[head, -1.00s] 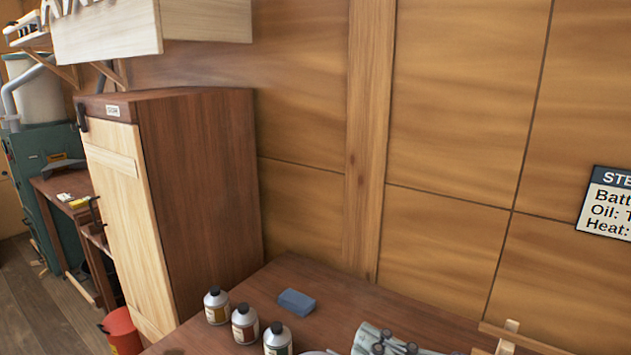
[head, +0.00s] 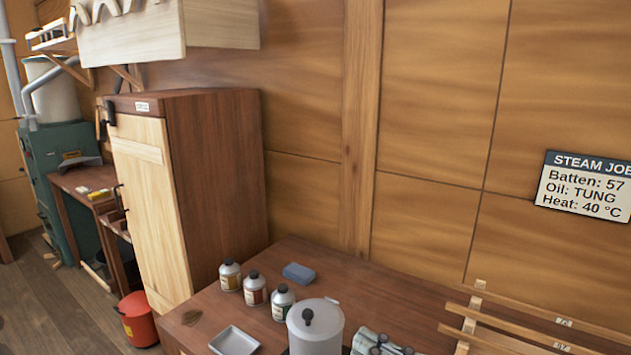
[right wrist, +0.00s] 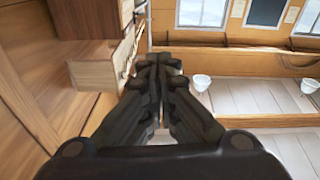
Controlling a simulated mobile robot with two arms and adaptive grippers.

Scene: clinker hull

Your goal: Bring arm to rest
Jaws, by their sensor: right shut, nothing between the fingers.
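My right gripper (right wrist: 157,65) shows in the right wrist view, with its dark fingers together and nothing between them. It points out over a wooden interior and touches nothing that I can see. Neither of my arms shows in the head view, and my left gripper is in no view.
A brown workbench (head: 240,308) holds three bottles (head: 255,290), a blue block (head: 298,273), a metal tray (head: 234,341), a lidded pot (head: 316,328) and wooden battens (head: 530,320). A tall cabinet (head: 215,190) stands behind it. A red bucket (head: 138,318) is on the floor. A sign (head: 585,186) hangs right.

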